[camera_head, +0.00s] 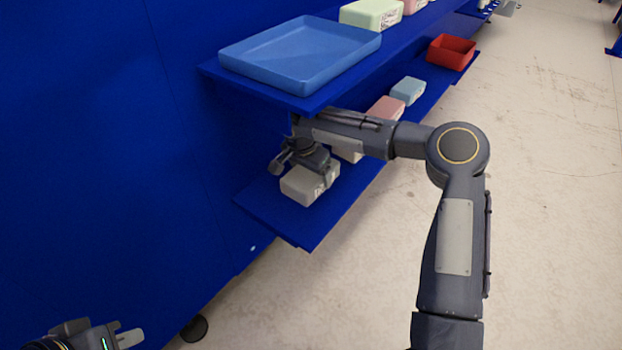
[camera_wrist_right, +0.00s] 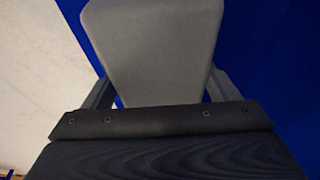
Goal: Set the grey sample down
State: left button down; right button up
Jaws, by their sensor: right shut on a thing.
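The grey sample (camera_head: 303,187) is a pale block at the near end of the lower blue shelf (camera_head: 284,224). My right gripper (camera_head: 308,170) is shut on it from above. In the right wrist view the sample (camera_wrist_right: 153,50) fills the space between the two fingers of the gripper (camera_wrist_right: 160,88). I cannot tell whether its underside touches the shelf. My left gripper (camera_head: 125,338) is at the bottom left corner, away from the shelves and partly cut off by the picture edge. Its finger opening is not clear.
On the lower shelf, a cream block (camera_head: 349,154), a pink block (camera_head: 385,108), a light blue block (camera_head: 408,90) and a red bin (camera_head: 451,51) lie farther back. Above is the upper shelf with a blue tray (camera_head: 300,52) and a green block (camera_head: 371,13).

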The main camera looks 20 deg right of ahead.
aim_at(304, 176)
jog(key=shift+f, duration=0.7)
jog(key=shift+f+b, duration=0.6)
jog(key=shift+b, duration=0.05)
jog(key=o, duration=1)
jog(key=shift+c, duration=0.2)
jog(key=p+v, duration=0.2)
jog(key=v, duration=0.1)
jog(key=p+v, duration=0.1)
jog(key=v, duration=0.1)
jog(key=shift+w+d+r, duration=0.1)
jog(key=shift+w+d, duration=0.1)
jog(key=shift+d, duration=0.05)
jog(key=shift+s+a+f+b, duration=0.6)
jog(key=shift+s+a+b, duration=0.05)
jog(key=shift+a+b, duration=0.2)
jog(key=s+a, duration=0.1)
jog(key=a, duration=0.1)
jog(key=s+a+b, duration=0.1)
jog(key=s+a, duration=0.1)
jog(key=s+a+b, duration=0.1)
jog(key=s+a, duration=0.1)
jog(key=shift+s+a+r, duration=0.1)
jog(key=shift+s+a, duration=0.05)
jog(key=shift+a, duration=0.25)
jog(key=shift+s+a, duration=0.4)
jog(key=shift+a, duration=0.1)
